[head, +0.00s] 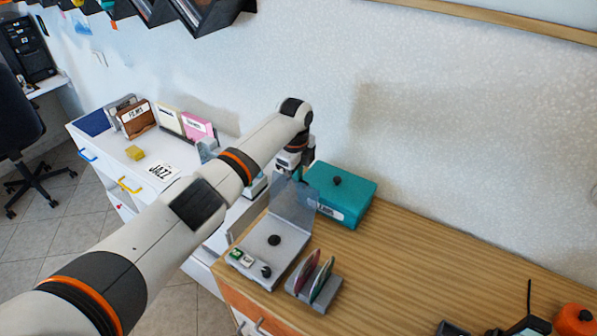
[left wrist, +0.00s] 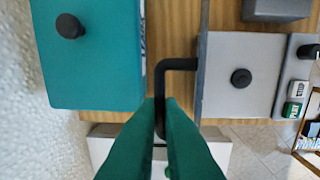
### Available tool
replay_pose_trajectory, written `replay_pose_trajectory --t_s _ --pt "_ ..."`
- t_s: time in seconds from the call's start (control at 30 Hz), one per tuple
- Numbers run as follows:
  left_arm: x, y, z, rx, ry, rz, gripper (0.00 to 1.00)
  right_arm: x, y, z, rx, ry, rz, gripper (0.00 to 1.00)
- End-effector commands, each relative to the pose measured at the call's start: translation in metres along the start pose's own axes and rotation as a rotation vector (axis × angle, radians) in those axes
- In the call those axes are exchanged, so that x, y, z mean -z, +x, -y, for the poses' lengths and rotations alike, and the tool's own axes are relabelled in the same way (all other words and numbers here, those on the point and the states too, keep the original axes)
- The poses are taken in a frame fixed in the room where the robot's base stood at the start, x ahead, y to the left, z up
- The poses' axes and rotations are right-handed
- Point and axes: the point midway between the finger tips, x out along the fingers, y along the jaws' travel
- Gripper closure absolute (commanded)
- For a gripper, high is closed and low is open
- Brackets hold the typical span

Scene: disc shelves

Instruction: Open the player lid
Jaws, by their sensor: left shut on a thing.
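The grey disc player (head: 258,262) stands at the left end of the wooden top, with a round black spindle on its deck. Its see-through lid (head: 293,203) stands raised and steep at the back edge. My left gripper (head: 297,174) is at the top of the lid. In the left wrist view the green fingers (left wrist: 160,104) are shut on the lid's black bar handle (left wrist: 174,64). The player deck (left wrist: 240,98) shows right of the handle, with the lid seen nearly edge-on. My right gripper is not in view.
A teal box (head: 341,190) with a black knob stands close behind the lid; it fills the left wrist view's upper left (left wrist: 88,60). A grey rack (head: 314,288) with discs stands right of the player. A white cabinet (head: 120,160) with disc cases is at left. The wooden top's middle is clear.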

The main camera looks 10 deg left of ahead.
Motion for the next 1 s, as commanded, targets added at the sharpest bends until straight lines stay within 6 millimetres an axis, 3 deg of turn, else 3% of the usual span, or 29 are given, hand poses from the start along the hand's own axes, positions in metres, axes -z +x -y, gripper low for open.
replay_pose_trajectory --t_s 0.03,0.57,0.6,0.7,1.0 --pt "0.0013 0.0083 0.004 0.012 -0.005 -0.002 1.0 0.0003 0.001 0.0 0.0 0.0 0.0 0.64" --pt "0.002 0.0094 0.0034 0.007 -0.006 -0.004 1.0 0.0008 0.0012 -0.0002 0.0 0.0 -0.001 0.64" --pt "0.002 0.0093 0.0033 0.006 -0.005 -0.004 0.89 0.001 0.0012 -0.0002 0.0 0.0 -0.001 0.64" --pt "0.0017 0.0081 0.0027 0.005 -0.004 -0.004 0.72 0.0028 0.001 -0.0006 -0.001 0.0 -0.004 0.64" --pt "0.0016 0.005 0.0015 0.001 -0.003 -0.003 0.71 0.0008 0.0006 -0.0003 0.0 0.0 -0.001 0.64"
